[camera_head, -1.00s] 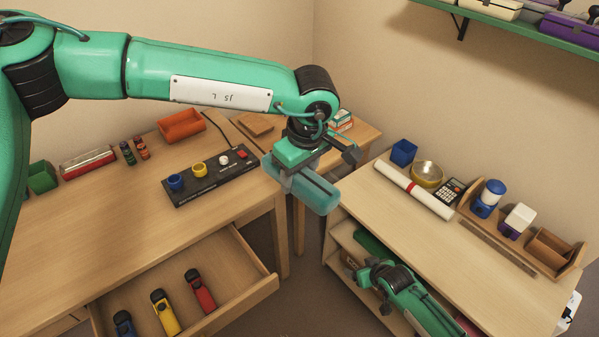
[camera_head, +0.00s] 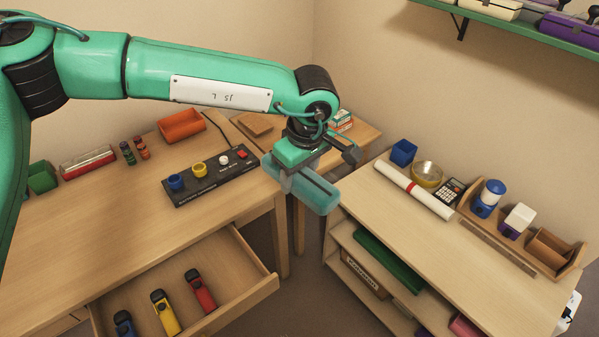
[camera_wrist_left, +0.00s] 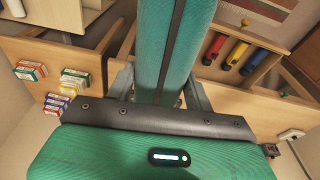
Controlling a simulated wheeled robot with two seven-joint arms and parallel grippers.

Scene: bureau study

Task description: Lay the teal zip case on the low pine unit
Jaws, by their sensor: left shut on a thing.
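The teal zip case (camera_head: 316,192) is a long, rounded block held in my left gripper (camera_head: 302,174), in mid-air over the gap between the desk and the low pine unit. In the left wrist view the case (camera_wrist_left: 172,45) stretches away between the fingers of my left gripper (camera_wrist_left: 160,92), which is shut on it. The low pine unit (camera_head: 425,235) stands at the right, with a clear stretch on the front of its top. The case is apart from the unit, to the left of its near left corner. My right gripper is out of view.
On the unit's top are a blue cup (camera_head: 403,152), a white roll (camera_head: 413,189), a yellow bowl (camera_head: 427,174), a calculator (camera_head: 447,193) and a wooden rack (camera_head: 545,250). A green flat item (camera_head: 388,260) lies on its shelf. The desk drawer (camera_head: 235,290) is open.

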